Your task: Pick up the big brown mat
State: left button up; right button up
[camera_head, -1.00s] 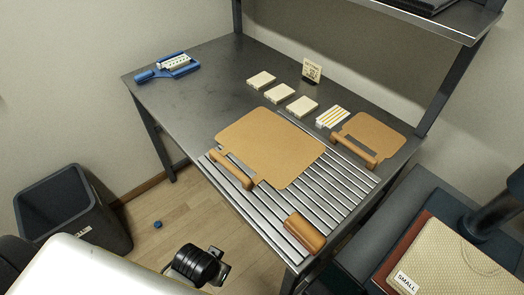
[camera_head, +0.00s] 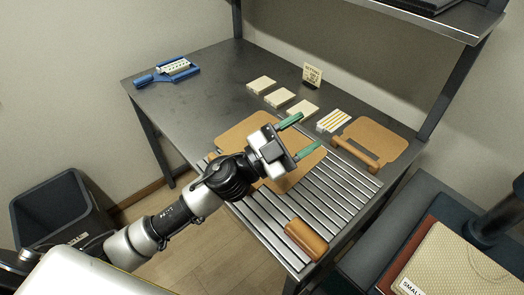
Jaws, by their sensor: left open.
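The big brown mat (camera_head: 234,140) lies flat on the metal table, partly over the slatted rack. My left arm reaches in from the lower left and covers much of the mat's middle and nearly all of its brown handle at the near left edge. My left gripper (camera_head: 297,136) is over the mat's right part, its two green-tipped fingers spread apart with nothing between them. I cannot tell how high above the mat it is. My right gripper is not in view.
A smaller brown mat with a handle (camera_head: 373,138) lies right of the big one. A brown block (camera_head: 306,240) sits on the slatted rack (camera_head: 262,228). Pale blocks (camera_head: 278,97), a striped block (camera_head: 334,120) and a small sign (camera_head: 312,74) stand behind. A blue tool (camera_head: 167,71) lies at the far left.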

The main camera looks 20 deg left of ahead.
pick_arm(q)
notch_tip(320, 180, down, 8)
jog(key=a+m+g+y, duration=0.2)
jog(key=m+g+y, duration=0.3)
jog(key=m+g, duration=0.75)
jog(key=w+a+n+g+y, duration=0.1)
jog(key=a+n+y, duration=0.1)
jog(key=a, duration=0.4)
jog(key=w+a+f+n+g+y, duration=0.1)
jog(key=a+n+y, duration=0.1)
jog(key=a+y, duration=0.3)
jog(key=w+a+n+g+y, duration=0.1)
jog(key=a+n+y, duration=0.1)
jog(key=a, duration=0.4)
jog(key=shift+w+a+f+y, duration=0.35)
jog(key=shift+a+f+y, duration=0.05)
jog(key=shift+y, duration=0.3)
jog(key=f, duration=0.5)
jog(key=shift+s+d, duration=0.2)
jog(key=shift+d, duration=0.2)
jog(key=f, duration=0.1)
jog(key=f+p, duration=0.1)
jog(key=s+d+f, duration=0.1)
jog(key=f, duration=0.1)
jog(key=shift+f, duration=0.1)
jog(key=shift+d+f+p, duration=0.1)
jog(key=shift+f+p, duration=0.2)
jog(key=shift+f, duration=0.15)
